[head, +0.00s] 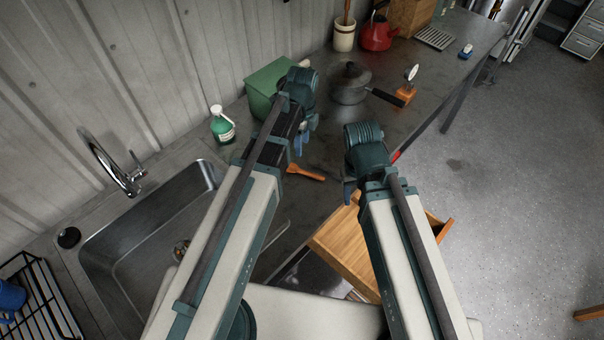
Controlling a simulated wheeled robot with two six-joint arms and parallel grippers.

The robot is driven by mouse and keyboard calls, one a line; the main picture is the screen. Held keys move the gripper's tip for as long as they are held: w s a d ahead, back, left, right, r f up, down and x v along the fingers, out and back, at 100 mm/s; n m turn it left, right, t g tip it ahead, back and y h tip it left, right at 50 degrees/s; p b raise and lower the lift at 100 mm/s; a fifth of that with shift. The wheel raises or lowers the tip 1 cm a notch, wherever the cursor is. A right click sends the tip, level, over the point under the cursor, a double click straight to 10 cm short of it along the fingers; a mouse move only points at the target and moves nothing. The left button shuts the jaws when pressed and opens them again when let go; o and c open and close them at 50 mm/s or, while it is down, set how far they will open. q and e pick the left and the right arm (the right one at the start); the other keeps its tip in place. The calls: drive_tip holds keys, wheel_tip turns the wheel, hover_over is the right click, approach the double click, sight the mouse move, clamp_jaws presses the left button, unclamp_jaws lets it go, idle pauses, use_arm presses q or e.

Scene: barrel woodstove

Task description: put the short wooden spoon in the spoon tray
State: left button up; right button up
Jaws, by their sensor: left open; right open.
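A short orange-brown wooden utensil (305,172), which looks like the spoon, lies on the dark counter between my two grippers. Its left end is partly hidden by my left arm. My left gripper (299,143) is open, above the counter just beyond the spoon, apart from it as far as I can tell. My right gripper (349,190) is open and points down to the right of the spoon, near the counter's front edge. A light wooden open drawer or box (337,246) is below my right arm, which hides its middle. I cannot pick out the spoon tray for certain.
A steel sink (140,235) with a faucet is at left. A green bottle (222,125), green box (262,84) and dark pot (350,86) stand along the counter. A crock (344,36) with a wooden handle and a red kettle (378,35) are farther back.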

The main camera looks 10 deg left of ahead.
use_arm(q)
drive_tip(key=b, duration=0.6)
hover_over(302, 170)
drive_tip(key=f, duration=0.7)
drive_tip(key=shift+w+f, duration=0.1)
drive_tip(key=shift+w, duration=0.15)
drive_tip(key=f+b, duration=0.5)
drive_tip(key=shift+s+f, duration=0.15)
drive_tip(key=shift+s, duration=0.15)
drive_tip(key=shift+c, duration=0.3)
clamp_jaws()
